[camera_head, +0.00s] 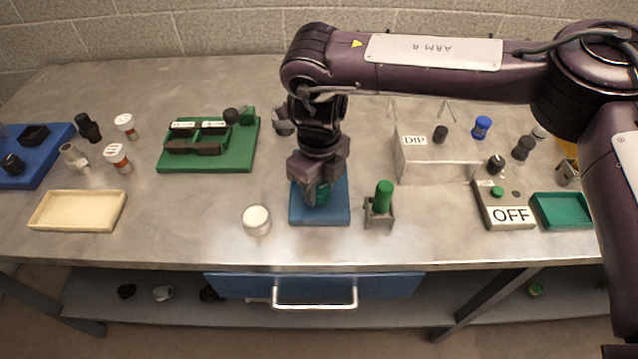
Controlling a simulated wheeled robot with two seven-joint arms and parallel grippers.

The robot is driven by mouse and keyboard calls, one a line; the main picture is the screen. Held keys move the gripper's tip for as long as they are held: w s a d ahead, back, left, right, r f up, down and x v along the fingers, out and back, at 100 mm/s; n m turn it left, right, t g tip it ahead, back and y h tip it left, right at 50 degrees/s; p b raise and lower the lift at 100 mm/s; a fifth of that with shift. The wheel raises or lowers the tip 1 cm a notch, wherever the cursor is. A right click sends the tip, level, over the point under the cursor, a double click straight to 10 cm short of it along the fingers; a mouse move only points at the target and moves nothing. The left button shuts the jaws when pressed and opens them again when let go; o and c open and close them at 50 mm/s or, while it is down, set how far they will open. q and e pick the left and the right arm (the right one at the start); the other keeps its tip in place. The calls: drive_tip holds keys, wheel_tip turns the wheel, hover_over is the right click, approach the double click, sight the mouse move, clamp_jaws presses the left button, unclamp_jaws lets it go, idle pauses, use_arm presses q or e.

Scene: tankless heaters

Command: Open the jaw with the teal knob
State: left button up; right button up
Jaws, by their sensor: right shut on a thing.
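My right gripper (318,190) reaches down from above over a small blue base (334,213) in the middle of the table. Its fingers are shut around a small teal piece (323,194) that shows between and below them, which looks like the teal knob. The gripper hides most of the knob and whatever stands on the blue base, so I cannot tell how far apart the jaw is. My left gripper is not in view.
A green cylinder in a grey holder (379,211) stands close right of the blue base. A white round jar (256,219) stands to its left. A green board with dark blocks (208,161) lies further left, and a metal box marked DIP (433,163) stands right.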

drive_tip(key=n, duration=0.5)
drive_tip(key=shift+r+n, duration=0.1)
drive_tip(key=shift+n, duration=0.2)
drive_tip(key=n, duration=0.4)
drive_tip(key=shift+n, duration=0.3)
drive_tip(key=o, duration=1)
